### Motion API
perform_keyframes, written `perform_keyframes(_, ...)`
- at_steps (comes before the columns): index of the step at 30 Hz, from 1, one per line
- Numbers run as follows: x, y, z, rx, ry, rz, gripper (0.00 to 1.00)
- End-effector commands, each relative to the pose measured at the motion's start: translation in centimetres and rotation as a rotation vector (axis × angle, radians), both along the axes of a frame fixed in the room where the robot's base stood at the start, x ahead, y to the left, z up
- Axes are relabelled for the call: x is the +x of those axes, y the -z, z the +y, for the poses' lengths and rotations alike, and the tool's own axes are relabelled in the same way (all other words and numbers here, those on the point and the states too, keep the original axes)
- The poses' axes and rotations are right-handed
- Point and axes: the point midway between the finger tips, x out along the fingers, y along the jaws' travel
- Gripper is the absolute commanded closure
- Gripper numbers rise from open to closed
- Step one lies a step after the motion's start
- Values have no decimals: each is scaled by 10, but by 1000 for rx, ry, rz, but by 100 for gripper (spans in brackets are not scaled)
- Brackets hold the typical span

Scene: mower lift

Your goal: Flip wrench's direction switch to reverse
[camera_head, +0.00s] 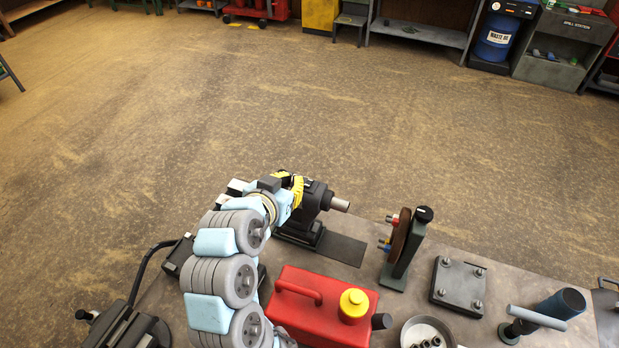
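The wrench (318,203), a dark power tool with a pale metal nose pointing right, stands on a dark base on the workbench. Its direction switch cannot be made out from here. My arm reaches up from the lower part of the view, and my gripper (296,190), with yellow parts, is at the rear left end of the wrench. The gripper overlaps the wrench in this view, so I cannot tell whether they touch. Its fingertips are too small and hidden to show whether it is open or shut.
On the workbench (165,290), a red fuel can (300,312) with a yellow cap stands in front of the wrench. An upright disc stand (405,250), a bolted plate (458,286) and a bowl of nuts (427,331) are to the right. Open floor lies beyond.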

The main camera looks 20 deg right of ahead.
Motion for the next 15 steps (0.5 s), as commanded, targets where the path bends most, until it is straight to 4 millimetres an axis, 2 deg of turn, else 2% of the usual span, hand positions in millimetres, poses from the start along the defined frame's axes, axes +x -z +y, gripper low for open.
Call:
perform_keyframes(9,1,1,-1,-1,0,1,100)
perform_keyframes(15,12,8,-15,0,3,3,100)
